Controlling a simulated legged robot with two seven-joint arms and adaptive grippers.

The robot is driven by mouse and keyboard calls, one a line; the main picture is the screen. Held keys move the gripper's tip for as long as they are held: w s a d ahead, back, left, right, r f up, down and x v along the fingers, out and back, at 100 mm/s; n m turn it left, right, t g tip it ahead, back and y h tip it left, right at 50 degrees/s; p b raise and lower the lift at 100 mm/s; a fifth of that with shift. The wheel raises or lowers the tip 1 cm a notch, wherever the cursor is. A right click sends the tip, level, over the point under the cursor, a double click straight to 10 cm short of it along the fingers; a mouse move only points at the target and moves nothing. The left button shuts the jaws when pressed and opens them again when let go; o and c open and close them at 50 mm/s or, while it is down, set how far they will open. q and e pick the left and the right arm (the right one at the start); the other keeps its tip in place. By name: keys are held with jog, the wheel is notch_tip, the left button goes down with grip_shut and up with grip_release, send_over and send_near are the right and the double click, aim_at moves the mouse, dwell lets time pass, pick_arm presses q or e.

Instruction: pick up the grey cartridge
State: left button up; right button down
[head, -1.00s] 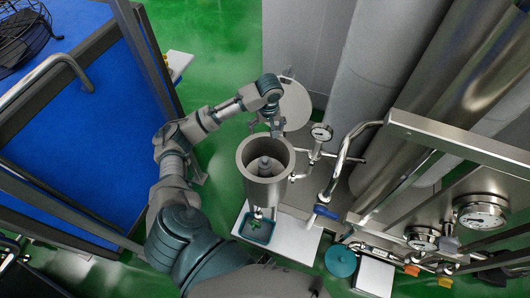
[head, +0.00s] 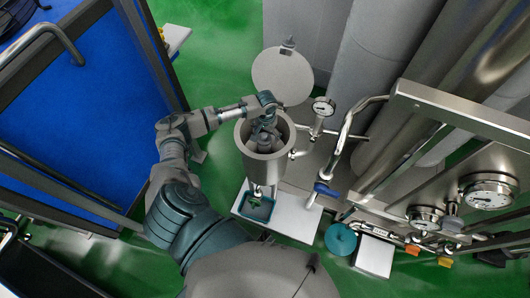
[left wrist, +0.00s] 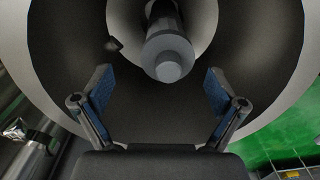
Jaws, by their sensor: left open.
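The grey cartridge (left wrist: 168,58) stands inside an open round metal housing (head: 277,168). In the left wrist view it is a grey cylinder with a stepped end, just ahead of and between my fingers. My left gripper (left wrist: 158,92) is open, with one blue-padded finger on each side and a gap to the cartridge. In the head view my left gripper (head: 264,135) is over the mouth of the housing and hides most of the cartridge. My right gripper is not in view.
The round lid (head: 283,78) is swung open behind the housing. A pressure gauge (head: 323,106) and bent pipe (head: 347,140) stand close on the right. A teal tray (head: 269,207) sits below on a white slab (head: 302,216). Blue-panelled framing (head: 75,120) is at the left.

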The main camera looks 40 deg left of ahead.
aim_at(264, 140)
pick_arm(q)
jog(key=f, duration=0.2)
jog(key=a+f+b, duration=0.1)
jog(key=f, duration=0.2)
jog(key=shift+f, duration=0.5)
jog(key=shift+r, duration=0.1)
jog(key=c, duration=0.5)
grip_shut()
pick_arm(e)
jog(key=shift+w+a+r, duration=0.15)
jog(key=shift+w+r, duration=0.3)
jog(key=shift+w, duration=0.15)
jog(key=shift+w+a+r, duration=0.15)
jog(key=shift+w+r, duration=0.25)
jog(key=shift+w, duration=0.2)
